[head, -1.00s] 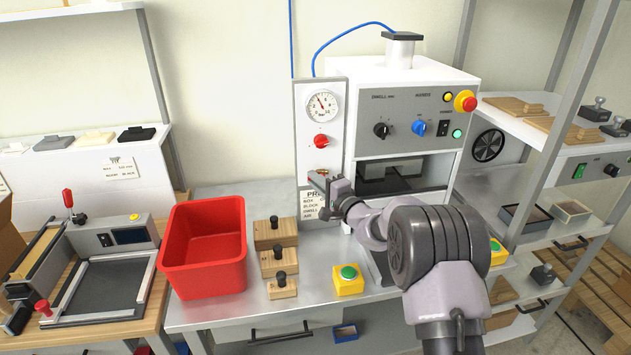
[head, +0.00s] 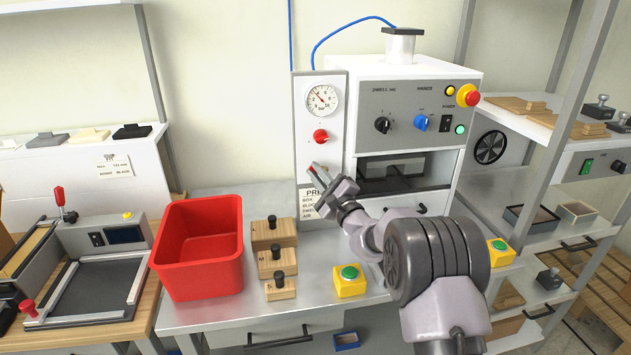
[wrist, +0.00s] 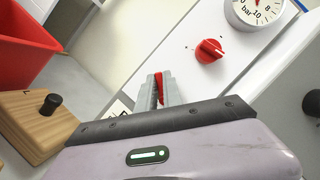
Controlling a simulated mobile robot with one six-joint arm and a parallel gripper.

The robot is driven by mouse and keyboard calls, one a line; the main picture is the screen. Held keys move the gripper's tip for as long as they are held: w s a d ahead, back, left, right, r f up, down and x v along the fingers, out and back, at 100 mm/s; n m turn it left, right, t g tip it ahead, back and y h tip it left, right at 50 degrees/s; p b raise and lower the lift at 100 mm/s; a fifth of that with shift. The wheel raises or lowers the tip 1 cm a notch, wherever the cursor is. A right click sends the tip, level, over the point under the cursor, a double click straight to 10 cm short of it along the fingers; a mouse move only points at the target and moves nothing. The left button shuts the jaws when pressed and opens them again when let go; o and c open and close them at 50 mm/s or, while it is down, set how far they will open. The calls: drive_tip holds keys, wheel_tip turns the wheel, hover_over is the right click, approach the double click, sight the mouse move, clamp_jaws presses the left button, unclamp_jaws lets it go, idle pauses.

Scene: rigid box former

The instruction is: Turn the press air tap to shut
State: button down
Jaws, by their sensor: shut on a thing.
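The press air tap's red lever (wrist: 159,82) shows between my gripper's fingertips (wrist: 158,92) in the wrist view. My gripper is shut on it. In the head view my gripper (head: 315,172) is at the narrow white air panel (head: 335,132), below the red round knob (head: 320,136) and the pressure gauge (head: 321,100). Only a small red tip of the lever shows there; the tap's body is hidden by my fingers. The red knob is apart from my gripper, and it also shows in the wrist view (wrist: 209,50).
The white press (head: 414,75) stands right of the panel. A red bin (head: 198,250), wooden blocks with black knobs (head: 275,232) and a yellow box with a green button (head: 349,281) stand on the bench in front. A blue hose (head: 345,30) runs above.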

drive_tip(key=m+t, duration=0.1)
drive_tip(key=m, duration=0.1)
drive_tip(key=m+t+h, duration=0.1)
drive_tip(key=m, duration=0.2)
drive_tip(key=m+p, duration=0.1)
drive_tip(key=m, duration=0.1)
drive_tip(key=shift+w+d+r+t+h, duration=0.1)
drive_tip(key=shift+d+r+t+h, duration=0.25)
drive_tip(key=shift+r+t+h, duration=0.05)
drive_tip(key=m, duration=0.1)
drive_tip(key=m+h+p, duration=0.1)
drive_tip(key=m+t, duration=0.1)
drive_tip(key=shift+d+r+m+h, duration=0.1)
drive_tip(key=shift+d+m+h, duration=0.2)
drive_tip(key=shift+m, duration=0.1)
drive_tip(key=shift+w+d+m+t+h+p, duration=0.1)
drive_tip(key=shift+m+t+h+p, duration=0.15)
drive_tip(key=shift+m+h+p, duration=0.55)
drive_tip(key=shift+w+d+m+t+h+p, duration=0.1)
drive_tip(key=shift+m+t+h+p, duration=0.2)
drive_tip(key=shift+m, duration=1)
drive_tip(key=c, duration=1.5)
unclamp_jaws()
drive_tip(key=p+v, duration=0.1)
drive_tip(key=v, duration=1.6)
drive_tip(key=shift+s, duration=0.25)
